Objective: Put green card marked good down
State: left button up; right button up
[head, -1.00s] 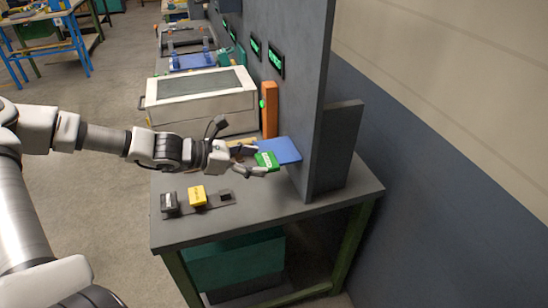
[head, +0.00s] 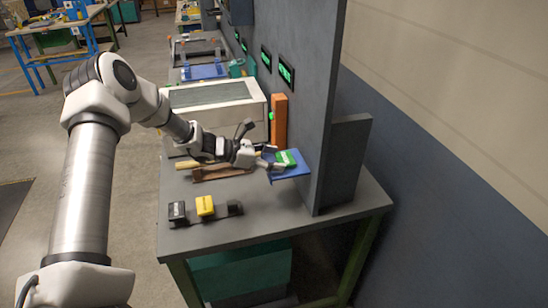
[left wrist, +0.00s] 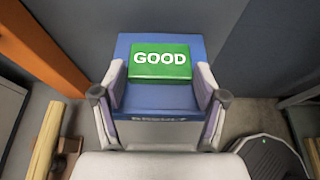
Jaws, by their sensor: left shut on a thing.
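The green card marked GOOD (head: 287,158) is between the fingers of my left gripper (head: 276,164), which is shut on it. In the left wrist view the card (left wrist: 160,61) lies flat, its white lettering facing up, between the two fingertips. It is over the blue plate (head: 297,171) fixed by the grey panel; this plate (left wrist: 160,128) carries partly hidden lettering on its front edge. I cannot tell whether the card touches the plate or hovers just above it. My right gripper is out of view.
A yellow block (head: 205,206) and a black block (head: 177,211) sit on a dark strip at the bench's front left. An orange post (head: 279,120) stands behind the plate. The tall grey panel (head: 318,100) closes off the right. Brown wooden pieces (head: 222,172) lie under my left arm.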

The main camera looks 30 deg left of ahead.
pick_arm(q)
jog(key=shift+f, duration=0.2)
jog(key=o, duration=0.9)
jog(key=shift+r, duration=0.1)
